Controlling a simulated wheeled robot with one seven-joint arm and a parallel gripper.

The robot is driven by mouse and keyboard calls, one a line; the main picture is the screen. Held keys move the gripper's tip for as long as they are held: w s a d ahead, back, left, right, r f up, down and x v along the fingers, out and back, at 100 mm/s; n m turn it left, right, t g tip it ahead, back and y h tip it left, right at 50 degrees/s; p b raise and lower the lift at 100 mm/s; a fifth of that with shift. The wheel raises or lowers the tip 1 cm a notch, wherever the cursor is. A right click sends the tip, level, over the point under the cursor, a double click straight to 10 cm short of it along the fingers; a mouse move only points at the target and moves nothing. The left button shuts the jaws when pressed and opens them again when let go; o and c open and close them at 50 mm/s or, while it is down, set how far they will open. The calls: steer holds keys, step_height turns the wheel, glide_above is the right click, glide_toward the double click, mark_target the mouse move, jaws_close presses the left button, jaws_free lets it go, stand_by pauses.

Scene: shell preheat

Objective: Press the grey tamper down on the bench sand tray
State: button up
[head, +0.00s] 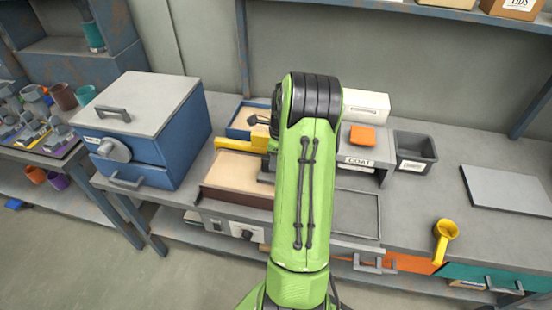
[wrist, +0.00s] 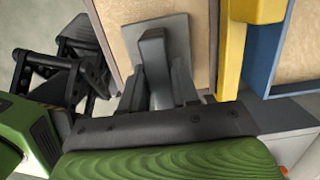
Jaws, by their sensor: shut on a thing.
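The grey tamper (wrist: 153,48) shows in the wrist view, a flat square plate with an upright grip. My gripper (wrist: 157,75) is shut on its grip. The plate is over the pale sand of the brown-rimmed sand tray (wrist: 214,40). I cannot tell whether the plate touches the sand or hovers just above it. In the head view the sand tray (head: 222,193) lies on the bench left of my green arm. My arm hides the tamper and most of my gripper there.
A yellow bar (head: 240,146) runs behind the tray, with a blue-rimmed sand tray (head: 233,133) beyond. A blue cabinet (head: 180,150) stands left. Right are an orange block (head: 362,135), a dark bin (head: 415,147) and a yellow funnel (head: 445,235). Bench space near the funnel is clear.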

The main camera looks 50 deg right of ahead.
steer(key=shift+f, duration=0.6)
stand_by(1.5)
steer(key=shift+r, duration=0.15)
step_height(320, 180, up, 7)
steer(key=p, duration=0.5)
steer(key=shift+p, duration=0.35)
